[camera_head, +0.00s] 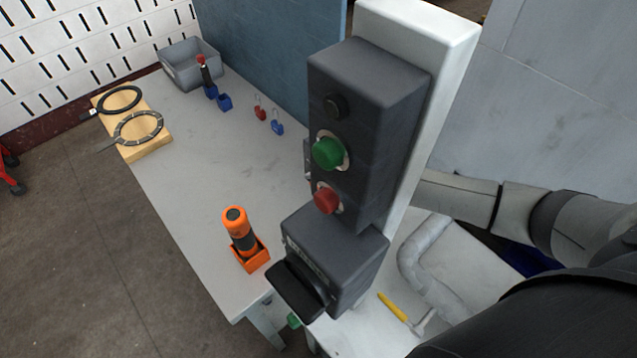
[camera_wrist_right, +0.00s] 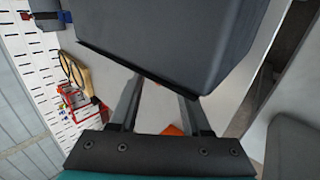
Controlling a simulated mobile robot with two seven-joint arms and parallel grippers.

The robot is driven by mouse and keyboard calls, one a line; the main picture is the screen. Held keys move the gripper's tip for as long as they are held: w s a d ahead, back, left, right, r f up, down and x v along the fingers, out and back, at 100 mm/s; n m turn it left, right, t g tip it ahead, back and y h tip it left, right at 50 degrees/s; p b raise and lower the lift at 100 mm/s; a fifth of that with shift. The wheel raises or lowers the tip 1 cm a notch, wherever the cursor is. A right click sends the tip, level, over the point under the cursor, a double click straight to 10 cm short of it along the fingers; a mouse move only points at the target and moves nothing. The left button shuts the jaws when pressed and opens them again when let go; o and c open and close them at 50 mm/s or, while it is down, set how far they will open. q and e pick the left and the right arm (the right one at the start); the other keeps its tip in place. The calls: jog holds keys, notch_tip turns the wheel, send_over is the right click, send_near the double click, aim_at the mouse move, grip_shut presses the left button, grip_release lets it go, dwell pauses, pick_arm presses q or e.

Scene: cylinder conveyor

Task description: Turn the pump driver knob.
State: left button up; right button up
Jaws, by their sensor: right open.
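Nothing visible is held. My left gripper is out of view.
A grey table (camera_head: 185,125) bears a grey bin (camera_head: 190,62), a wooden block with rings (camera_head: 150,148), small padlocks (camera_head: 269,118) and an orange-and-black tool (camera_head: 240,232) in an orange holder. A yellow-handled hammer (camera_head: 392,307) and a grey pipe (camera_head: 425,270) lie right of the post.

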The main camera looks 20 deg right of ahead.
grip_shut()
dwell(0.3)
dwell(0.3)
